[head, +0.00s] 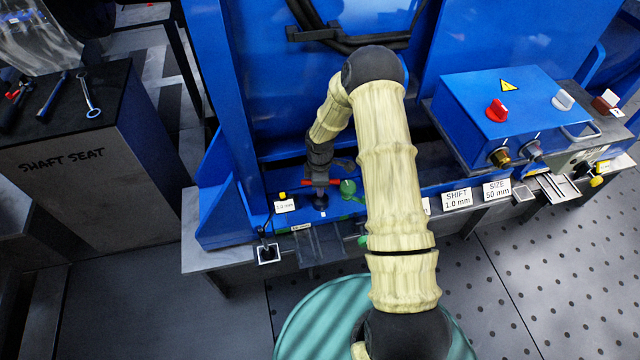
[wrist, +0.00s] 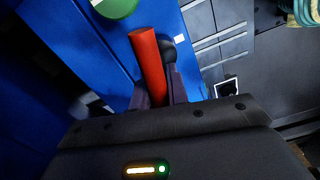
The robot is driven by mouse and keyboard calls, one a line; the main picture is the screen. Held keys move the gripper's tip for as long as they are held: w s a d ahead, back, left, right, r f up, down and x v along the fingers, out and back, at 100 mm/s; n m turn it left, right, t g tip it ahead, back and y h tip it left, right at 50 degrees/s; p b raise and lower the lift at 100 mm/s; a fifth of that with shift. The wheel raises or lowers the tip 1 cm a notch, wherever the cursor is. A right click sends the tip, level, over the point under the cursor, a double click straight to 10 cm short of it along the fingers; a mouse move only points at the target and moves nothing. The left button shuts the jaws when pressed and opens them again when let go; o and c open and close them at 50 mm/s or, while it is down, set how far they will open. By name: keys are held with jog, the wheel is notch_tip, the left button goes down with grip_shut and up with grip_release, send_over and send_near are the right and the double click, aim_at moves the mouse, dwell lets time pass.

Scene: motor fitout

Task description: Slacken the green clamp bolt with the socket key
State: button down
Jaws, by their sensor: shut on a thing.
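My gripper (head: 320,178) points down over the blue bench ledge and is shut on the red crossbar of the socket key (head: 308,183). The key's dark shank reaches down toward the ledge; what its lower end sits on is hidden. A green rounded part (head: 348,187), perhaps the green clamp bolt, stands just right of the key. In the wrist view the red bar (wrist: 148,65) rises between the jaws (wrist: 160,92), and a green part (wrist: 115,5) shows at the top edge. Another green bit (head: 363,240) shows lower, partly behind my arm.
A blue control box (head: 510,110) with red and white knobs stands right of my arm. Labelled plates (head: 457,199) line the front edge. A stand marked SHAFT SEAT (head: 60,160) with several tools is at the left. Dark cables (head: 340,35) hang behind.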

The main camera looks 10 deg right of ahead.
jog(key=shift+n+p, duration=0.5)
jog(key=shift+n, duration=0.3)
jog(key=shift+r, duration=0.1)
jog(key=shift+n+p, duration=0.95)
jog(key=shift+n, duration=0.45)
jog(key=shift+s, duration=0.1)
